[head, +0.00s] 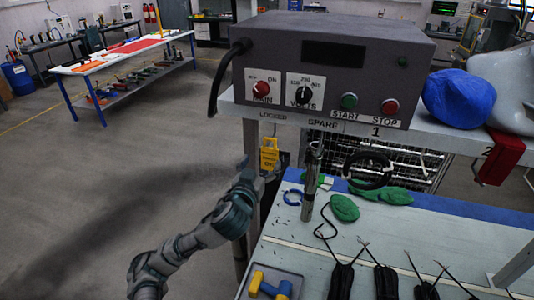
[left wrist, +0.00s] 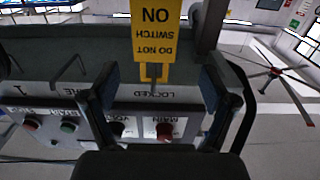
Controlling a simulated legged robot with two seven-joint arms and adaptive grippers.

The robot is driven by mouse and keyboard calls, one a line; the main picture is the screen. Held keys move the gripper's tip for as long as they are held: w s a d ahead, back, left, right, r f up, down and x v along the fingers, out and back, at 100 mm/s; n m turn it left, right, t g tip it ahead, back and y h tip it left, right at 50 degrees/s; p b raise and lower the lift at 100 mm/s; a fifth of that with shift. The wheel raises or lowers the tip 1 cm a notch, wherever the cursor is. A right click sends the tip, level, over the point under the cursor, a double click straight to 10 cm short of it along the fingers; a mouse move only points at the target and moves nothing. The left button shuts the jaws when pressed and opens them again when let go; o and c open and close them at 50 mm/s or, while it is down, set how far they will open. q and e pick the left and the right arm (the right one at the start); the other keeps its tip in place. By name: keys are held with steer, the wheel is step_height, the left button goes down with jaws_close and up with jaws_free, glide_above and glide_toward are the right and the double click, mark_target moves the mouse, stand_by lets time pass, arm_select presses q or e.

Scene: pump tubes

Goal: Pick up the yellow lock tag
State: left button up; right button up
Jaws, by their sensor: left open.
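The yellow lock tag (head: 270,152) hangs below the "LOCKED" label at the left end of the upper shelf edge. In the left wrist view, which is upside down, the tag (left wrist: 156,35) shows large, with "DO NOT SWITCH ON" in black. My left gripper (head: 262,176) is open, just below the tag in the head view. In the left wrist view its two fingers (left wrist: 160,97) stand apart, one on each side of the tag's line. I see no finger contact, and the depth between them is hard to tell. My right gripper is not in view.
A grey control box (head: 330,65) with knobs and buttons stands on the upper shelf (head: 232,103). A black cable (head: 217,85) hangs at its left. A metal tube (head: 311,182) stands on the lower bench, right of my gripper. Open floor lies left.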

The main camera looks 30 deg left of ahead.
mark_target(270, 153)
arm_select(q)
steer(key=shift+w+d, duration=0.2)
steer(key=shift+w, duration=0.6)
steer(key=p+x, duration=0.1)
steer(key=x, duration=0.3)
steer(key=shift+w+r, duration=0.1)
steer(key=shift+w, duration=0.05)
steer(key=shift+w+a, duration=0.1)
steer(key=shift+w, duration=0.2)
steer(key=shift+a+f, duration=0.25)
steer(key=shift+d+r, duration=0.1)
steer(key=c, duration=1.1)
steer(key=shift+d, duration=0.2)
steer(key=shift+c, duration=0.8)
